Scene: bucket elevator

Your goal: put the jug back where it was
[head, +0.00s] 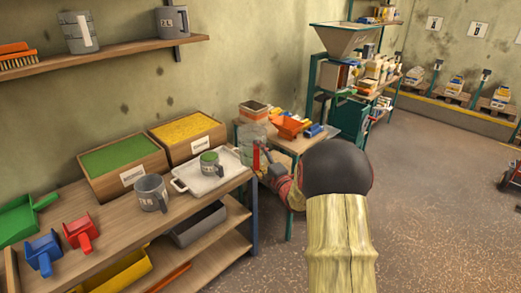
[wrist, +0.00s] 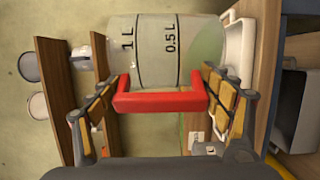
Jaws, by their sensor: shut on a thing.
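A clear jug (wrist: 150,45) with 1 L and 0.5 L marks and a red handle (wrist: 160,98) fills the top of the wrist view. Something green shows at its base end. My gripper (wrist: 162,90) is shut on the red handle, one finger pad at each end of it. In the head view the jug (head: 252,138) is at the right end of the workbench, beside the white tray (head: 183,187), with my gripper (head: 265,163) on its right side. Whether its base touches anything cannot be told.
A grey mug with green contents (head: 211,165) stands in the tray, and a grey jug (head: 151,193) stands left of it. Green and yellow bins (head: 190,150) are behind. A side table (head: 298,144) with an orange scoop is behind my arm. Open floor lies right.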

